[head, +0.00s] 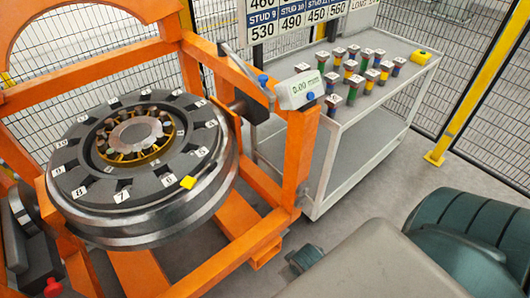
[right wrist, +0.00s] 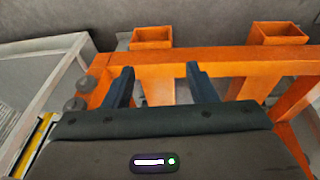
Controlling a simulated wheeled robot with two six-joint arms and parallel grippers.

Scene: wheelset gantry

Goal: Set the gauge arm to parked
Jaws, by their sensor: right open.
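The gauge's white display box (head: 299,89) reads 0.00 mm and sits on top of the orange post at the wheel's right. In the head view my right arm covers the lower right. My left gripper is out of view.
A dark wheel (head: 125,205) with numbered tags and a yellow marker (head: 188,182) lies in the orange gantry (head: 285,165). A grey cart (head: 400,75) with several coloured studs stands behind at the right. A yellow-posted mesh fence closes the back.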

